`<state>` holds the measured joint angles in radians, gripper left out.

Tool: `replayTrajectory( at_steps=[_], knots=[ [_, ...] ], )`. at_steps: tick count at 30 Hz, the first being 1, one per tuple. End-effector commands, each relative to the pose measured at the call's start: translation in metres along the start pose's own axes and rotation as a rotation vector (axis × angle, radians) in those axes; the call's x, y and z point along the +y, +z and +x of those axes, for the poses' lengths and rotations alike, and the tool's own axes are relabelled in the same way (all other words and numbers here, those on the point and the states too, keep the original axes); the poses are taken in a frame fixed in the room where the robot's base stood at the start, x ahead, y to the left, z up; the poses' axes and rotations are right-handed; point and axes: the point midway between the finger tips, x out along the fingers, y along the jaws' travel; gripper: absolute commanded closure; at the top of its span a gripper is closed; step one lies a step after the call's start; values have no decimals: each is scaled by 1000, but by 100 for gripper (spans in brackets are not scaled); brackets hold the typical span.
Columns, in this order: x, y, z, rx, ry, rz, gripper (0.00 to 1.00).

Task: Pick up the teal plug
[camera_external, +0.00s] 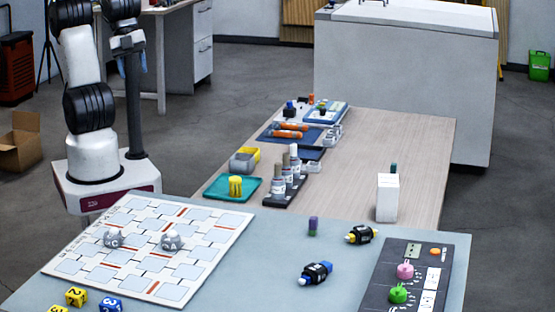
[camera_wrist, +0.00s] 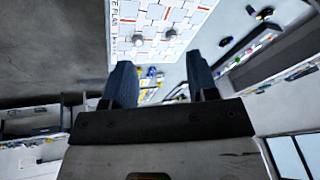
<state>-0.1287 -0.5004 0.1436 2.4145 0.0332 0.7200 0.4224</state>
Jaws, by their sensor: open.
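A small dark teal piece (camera_external: 393,168), possibly the teal plug, shows just above the back of an upright white block (camera_external: 387,198) at the right of the wooden table. The block hides its lower part, so I cannot tell whether it stands behind or on it. I cannot make it out in the wrist view. My gripper (camera_wrist: 162,88) has two blue fingers set apart with nothing between them. In the external view my gripper (camera_external: 129,62) is raised at the upper left, far from the teal piece.
A white grid board (camera_external: 120,205) with two grey knobs lies at front left. A dark panel (camera_external: 375,290) holds pink and green knobs. A yellow-black connector (camera_external: 361,234) and a blue-black one (camera_external: 315,273) lie nearby. A bottle rack (camera_external: 290,183) and teal tray (camera_external: 215,188) stand mid-table.

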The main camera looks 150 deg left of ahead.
Motion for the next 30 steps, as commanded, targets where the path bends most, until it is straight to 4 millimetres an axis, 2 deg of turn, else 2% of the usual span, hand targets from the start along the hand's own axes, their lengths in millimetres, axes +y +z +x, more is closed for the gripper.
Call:
replayTrajectory(
  at_steps=[1, 7, 16, 23, 30],
  knots=[
    [-15, -8, 9, 6, -16, 35, 47],
    [-76, -39, 39, 42, -95, 223, 47],
    [-174, -66, 90, 57, -229, 510, 47],
    [-253, -70, 133, 33, -335, 733, 47],
    [-337, -58, 180, -23, -446, 966, 47]
  ],
)
